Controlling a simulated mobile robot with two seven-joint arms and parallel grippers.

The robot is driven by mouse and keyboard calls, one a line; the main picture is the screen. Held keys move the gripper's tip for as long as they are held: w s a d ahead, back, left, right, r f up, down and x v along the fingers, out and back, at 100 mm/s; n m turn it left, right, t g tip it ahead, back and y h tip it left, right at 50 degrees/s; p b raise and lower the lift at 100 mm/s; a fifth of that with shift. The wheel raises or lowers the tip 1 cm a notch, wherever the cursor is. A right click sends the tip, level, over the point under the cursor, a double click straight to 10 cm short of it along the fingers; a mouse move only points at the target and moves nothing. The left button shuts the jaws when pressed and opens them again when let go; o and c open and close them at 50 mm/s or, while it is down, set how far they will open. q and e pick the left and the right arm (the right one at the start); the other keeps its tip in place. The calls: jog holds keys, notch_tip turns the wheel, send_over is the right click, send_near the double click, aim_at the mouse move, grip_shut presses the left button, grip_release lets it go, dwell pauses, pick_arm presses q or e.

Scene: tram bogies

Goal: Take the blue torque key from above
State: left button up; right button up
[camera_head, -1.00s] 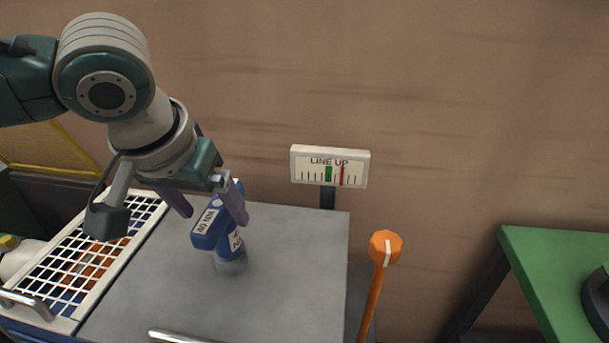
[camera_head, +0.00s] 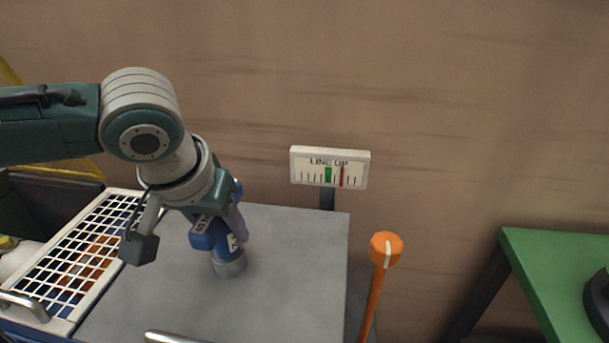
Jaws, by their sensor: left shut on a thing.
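The blue torque key (camera_head: 226,247) stands upright on the grey cabinet top, its grey round foot on the surface. A white label shows on its blue body, partly covered. My left gripper (camera_head: 222,226) reaches down over it from above. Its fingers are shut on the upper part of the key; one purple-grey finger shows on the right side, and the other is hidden. My right gripper is not in view.
The grey cabinet top (camera_head: 300,270) is clear right of the key. A white wire grid (camera_head: 85,250) lies at left. A "LINE UP" gauge sign (camera_head: 330,167) stands behind, an orange-knobbed lever (camera_head: 386,249) to the right, and a green table (camera_head: 545,260) at far right.

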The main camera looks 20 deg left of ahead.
pick_arm(q)
grip_shut()
jog(key=shift+r, duration=0.1)
dwell(0.4)
